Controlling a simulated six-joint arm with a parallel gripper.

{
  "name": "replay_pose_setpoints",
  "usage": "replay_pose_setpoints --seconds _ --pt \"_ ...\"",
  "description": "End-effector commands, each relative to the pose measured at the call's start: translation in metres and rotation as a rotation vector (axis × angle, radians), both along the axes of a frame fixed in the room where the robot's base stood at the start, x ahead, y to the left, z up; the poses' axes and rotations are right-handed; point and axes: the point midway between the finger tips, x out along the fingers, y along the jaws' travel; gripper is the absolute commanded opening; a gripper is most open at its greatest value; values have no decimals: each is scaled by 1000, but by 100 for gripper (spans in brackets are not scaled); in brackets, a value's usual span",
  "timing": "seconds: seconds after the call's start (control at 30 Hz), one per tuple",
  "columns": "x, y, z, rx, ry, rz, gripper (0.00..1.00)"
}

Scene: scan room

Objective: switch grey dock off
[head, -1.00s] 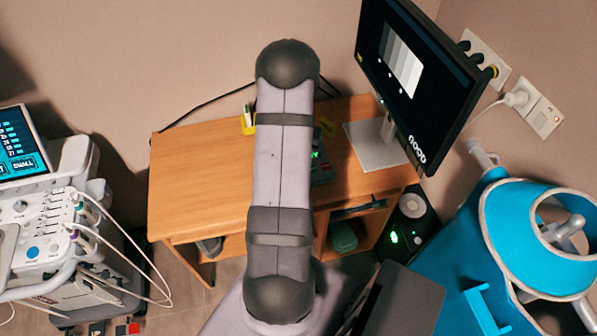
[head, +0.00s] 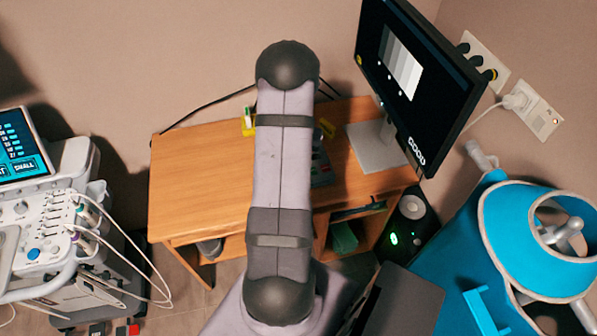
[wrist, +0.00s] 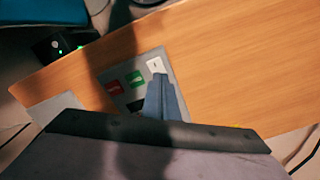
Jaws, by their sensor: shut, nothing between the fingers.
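The grey dock (wrist: 133,75) lies on the wooden desk. In the wrist view it has a red patch (wrist: 115,87), a green patch (wrist: 135,78) and a white switch (wrist: 156,65) with a small dark mark. In the head view, only the right part of the dock (head: 322,168) shows beside my arm, and no green light shows on it. My gripper (wrist: 159,80) is shut and empty, its tips at the near edge of the white switch; I cannot tell whether they touch. The gripper is hidden behind my arm in the head view.
A monitor (head: 417,80) stands at the desk's right. A yellow holder (head: 248,122) is at the back. The desk top (head: 200,180) is clear at left. A black box with a green light (head: 408,225) stands below right, and a medical machine (head: 50,220) at left.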

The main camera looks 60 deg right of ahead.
Motion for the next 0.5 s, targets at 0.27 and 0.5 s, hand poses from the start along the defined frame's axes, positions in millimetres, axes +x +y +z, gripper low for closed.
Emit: replay_pose_setpoints --seconds 0.27,0.5 --pt "0 -1 25 -2 -1 0 0" --pt "0 -1 42 -3 -2 0 0"
